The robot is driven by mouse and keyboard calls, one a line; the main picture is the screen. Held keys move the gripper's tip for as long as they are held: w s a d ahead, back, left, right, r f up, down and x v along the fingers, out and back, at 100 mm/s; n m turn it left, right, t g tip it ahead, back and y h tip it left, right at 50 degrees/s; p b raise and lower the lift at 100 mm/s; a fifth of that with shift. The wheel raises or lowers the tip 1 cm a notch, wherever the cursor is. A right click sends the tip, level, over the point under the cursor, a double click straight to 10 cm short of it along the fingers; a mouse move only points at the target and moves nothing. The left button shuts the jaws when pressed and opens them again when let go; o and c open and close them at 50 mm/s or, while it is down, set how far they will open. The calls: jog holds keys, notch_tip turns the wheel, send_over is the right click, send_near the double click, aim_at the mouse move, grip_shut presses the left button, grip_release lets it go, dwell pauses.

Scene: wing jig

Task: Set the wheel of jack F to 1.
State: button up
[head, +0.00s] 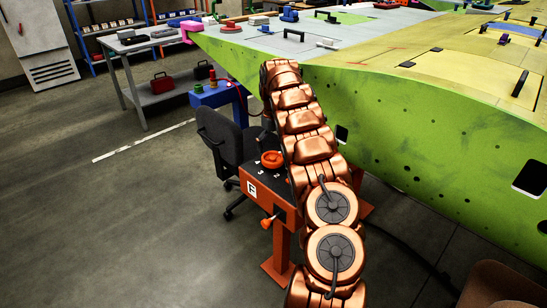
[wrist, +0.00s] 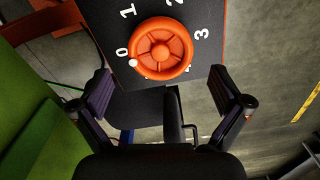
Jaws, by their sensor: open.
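Jack F (head: 251,189) is an orange stand with a dark top, left of my arm in the head view. Its orange wheel (head: 271,159) lies on that top. In the wrist view the round, spoked wheel (wrist: 161,48) sits on a dark dial plate (wrist: 103,20) with white numerals 0, 1, 2 and 3. A white dot on the wheel's rim is beside the 0. My gripper (wrist: 161,75) is open, its fingers spread on either side, below the wheel in the wrist view and apart from it. In the head view my gripper is hidden by my arm.
A dark office chair (head: 222,137) stands right behind the jack. The large green wing (head: 420,130) is close on the right. A blue stand (head: 212,96) and a grey workbench (head: 155,90) stand farther back. The floor at left is clear.

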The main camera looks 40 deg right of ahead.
aim_at(272, 157)
jog(key=shift+f, duration=2.65)
jog(key=c, duration=0.9)
jog(key=shift+a+m, duration=0.1)
jog(key=shift+m, duration=0.3)
jog(key=shift+a+f+m, duration=0.1)
jog(key=shift+m, duration=0.7)
jog(key=m, duration=0.4)
jog(key=shift+w, duration=0.1)
jog(key=m, duration=0.5)
jog(key=shift+m, duration=0.4)
